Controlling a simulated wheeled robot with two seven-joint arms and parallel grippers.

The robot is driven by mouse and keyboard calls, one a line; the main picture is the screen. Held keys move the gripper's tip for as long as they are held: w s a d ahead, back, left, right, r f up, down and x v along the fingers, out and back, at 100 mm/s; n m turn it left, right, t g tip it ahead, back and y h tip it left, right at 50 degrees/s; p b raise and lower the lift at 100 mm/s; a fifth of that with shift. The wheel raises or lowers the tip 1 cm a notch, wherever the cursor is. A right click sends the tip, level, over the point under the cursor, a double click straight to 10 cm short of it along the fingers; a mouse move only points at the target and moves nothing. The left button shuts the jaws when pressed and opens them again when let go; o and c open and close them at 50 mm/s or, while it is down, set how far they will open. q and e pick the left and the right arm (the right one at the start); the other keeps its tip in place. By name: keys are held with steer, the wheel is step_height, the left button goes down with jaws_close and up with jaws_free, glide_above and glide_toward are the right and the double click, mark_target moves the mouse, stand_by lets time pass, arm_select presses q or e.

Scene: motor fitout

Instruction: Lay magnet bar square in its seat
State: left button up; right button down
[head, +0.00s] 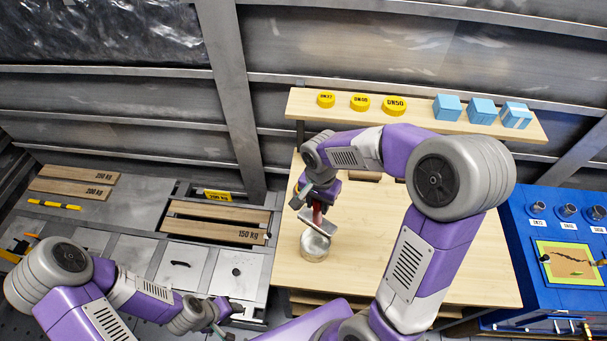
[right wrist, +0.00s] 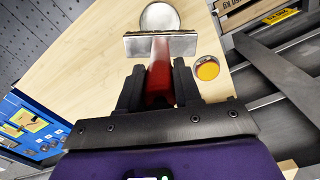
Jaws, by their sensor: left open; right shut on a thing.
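My right gripper (head: 316,203) is shut on the red handle of the magnet bar (right wrist: 160,72), which also shows in the head view (head: 317,221). The flat grey bar sits crosswise at the handle's end, beyond my fingertips. The bar is held above the wooden table, close to a round metal can (head: 315,246). The can also shows past the bar in the right wrist view (right wrist: 159,17). I cannot tell which spot is the seat, or whether bar and can touch. My left gripper (head: 224,313) is open and empty, low at left.
The wooden table (head: 440,235) is mostly clear right of the can. A yellow-topped round thing (right wrist: 207,69) stands beside the bar. A back shelf (head: 420,118) carries yellow discs and blue boxes (head: 481,110). A blue cabinet (head: 530,285) stands at right, grey drawers (head: 182,262) at left.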

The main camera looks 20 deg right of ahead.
mark_target(317, 219)
steer(key=shift+w, duration=0.25)
steer(key=shift+s+f+b, duration=0.5)
steer(key=shift+f+b, duration=0.1)
steer(key=shift+f, duration=0.4)
steer(key=shift+w+f+b, duration=0.15)
steer(key=shift+f+b, duration=1.05)
steer(key=shift+f, duration=0.2)
steer(key=shift+r, duration=0.1)
steer(key=shift+f+b, duration=1.75)
steer(key=shift+f, duration=0.15)
